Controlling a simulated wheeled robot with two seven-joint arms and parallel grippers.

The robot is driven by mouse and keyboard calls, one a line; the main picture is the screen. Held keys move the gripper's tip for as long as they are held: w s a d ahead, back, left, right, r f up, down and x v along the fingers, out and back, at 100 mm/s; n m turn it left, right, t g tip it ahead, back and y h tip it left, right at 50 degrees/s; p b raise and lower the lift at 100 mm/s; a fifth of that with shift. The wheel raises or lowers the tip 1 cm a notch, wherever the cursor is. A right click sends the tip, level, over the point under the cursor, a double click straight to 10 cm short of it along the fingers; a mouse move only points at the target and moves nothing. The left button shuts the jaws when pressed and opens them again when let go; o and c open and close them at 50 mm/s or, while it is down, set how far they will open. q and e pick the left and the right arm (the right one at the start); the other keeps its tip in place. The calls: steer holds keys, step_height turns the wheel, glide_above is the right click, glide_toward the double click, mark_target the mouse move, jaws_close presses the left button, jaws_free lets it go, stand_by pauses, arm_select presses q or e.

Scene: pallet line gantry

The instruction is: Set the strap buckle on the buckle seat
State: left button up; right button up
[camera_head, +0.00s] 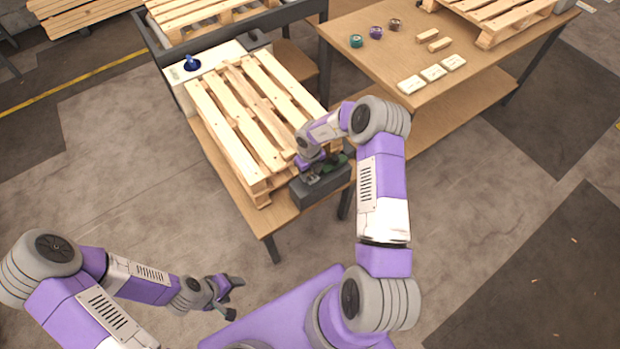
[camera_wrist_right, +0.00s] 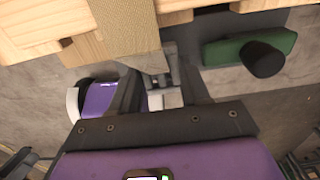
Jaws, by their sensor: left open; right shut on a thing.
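My right gripper (camera_head: 318,172) is at the front right corner of the wooden pallet (camera_head: 245,125), low over a dark grey block (camera_head: 322,194) at the table edge. In the right wrist view the gripper (camera_wrist_right: 163,88) is shut on the metal strap buckle (camera_wrist_right: 165,98), with the tan strap (camera_wrist_right: 127,25) running up from it over the pallet boards. I cannot make out the buckle seat for certain; the fingers hide what lies under the buckle. My left gripper (camera_head: 234,298) is open and empty, well away from the pallet, over the floor.
A green piece with a black knob (camera_wrist_right: 262,57) sits just right of the right gripper. A blue knob (camera_head: 191,63) stands behind the pallet. The right-hand table (camera_head: 400,55) holds several small rolls, blocks and white packs. The floor by the left gripper is clear.

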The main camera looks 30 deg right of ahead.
mark_target(310, 175)
steer(key=shift+f+b, duration=0.4)
steer(key=shift+f, duration=1.15)
steer(key=shift+f, duration=0.15)
steer(key=o, duration=1.1)
